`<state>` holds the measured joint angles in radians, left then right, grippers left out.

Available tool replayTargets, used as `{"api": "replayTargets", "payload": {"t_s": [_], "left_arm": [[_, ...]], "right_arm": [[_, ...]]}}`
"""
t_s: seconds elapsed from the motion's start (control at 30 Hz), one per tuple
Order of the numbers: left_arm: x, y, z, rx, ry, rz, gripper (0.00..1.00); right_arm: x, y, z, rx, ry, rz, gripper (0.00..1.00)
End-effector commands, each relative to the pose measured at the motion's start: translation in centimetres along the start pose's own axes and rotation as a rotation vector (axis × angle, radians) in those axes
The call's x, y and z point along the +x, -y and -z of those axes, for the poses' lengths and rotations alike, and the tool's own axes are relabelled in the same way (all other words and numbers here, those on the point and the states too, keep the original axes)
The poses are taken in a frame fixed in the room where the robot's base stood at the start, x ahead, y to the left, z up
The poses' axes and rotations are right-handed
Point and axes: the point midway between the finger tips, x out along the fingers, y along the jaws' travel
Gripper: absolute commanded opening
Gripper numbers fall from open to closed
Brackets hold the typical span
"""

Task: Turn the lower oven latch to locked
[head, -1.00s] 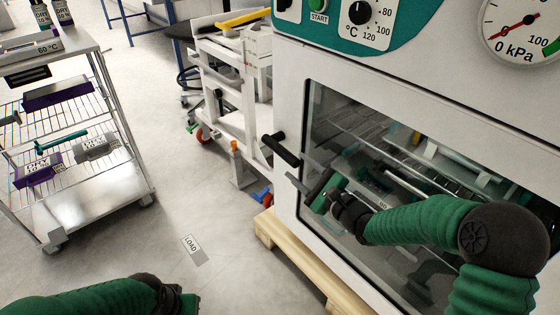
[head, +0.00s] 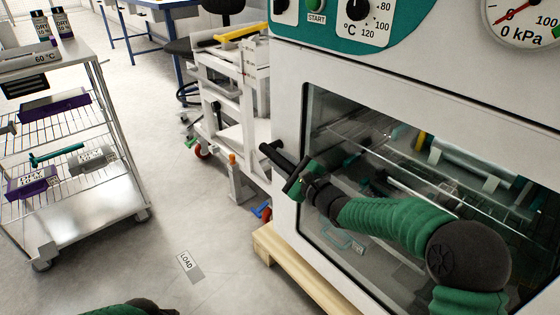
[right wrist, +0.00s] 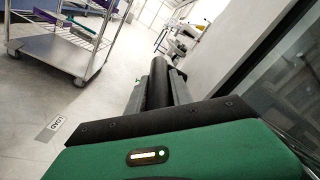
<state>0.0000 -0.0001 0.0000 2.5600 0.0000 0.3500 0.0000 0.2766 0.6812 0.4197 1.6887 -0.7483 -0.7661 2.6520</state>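The oven (head: 285,100) stands at the right with its glass door window (head: 420,170) facing me. A black bar-shaped latch handle (head: 275,155) sticks out at the left side of the door and points up and left. It is the only latch handle I can make out, and its pivot is hidden. My right gripper (head: 293,180) is at this handle. In the right wrist view the black handle (right wrist: 154,95) runs between the gripper's fingers; whether they press on it I cannot tell. Only a dark bit of my left arm shows at the bottom edge, without its fingers.
A steel wire-shelf cart (head: 95,205) with purple trays stands at the left. A white frame trolley (head: 225,100) is behind the oven's left side. A wooden pallet (head: 290,275) lies under the oven. The floor between is clear, with a LOAD label (head: 188,265).

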Motion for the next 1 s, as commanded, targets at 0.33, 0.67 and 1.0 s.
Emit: {"api": "replayTargets", "payload": {"t_s": [0.33,0.67,1.0], "left_arm": [[0.01,0.00,-0.01,0.000,0.000,0.000,0.23],[0.02,0.00,-0.01,0.000,0.000,0.000,0.23],[0.02,0.00,-0.01,0.000,0.000,0.000,0.23]], "right_arm": [[-0.01,-0.10,0.04,0.000,-0.001,-0.002,0.00],[-0.01,-0.12,0.07,0.000,-0.001,-0.002,0.00],[-0.02,-0.15,0.09,0.000,-0.002,-0.003,0.00]]}}
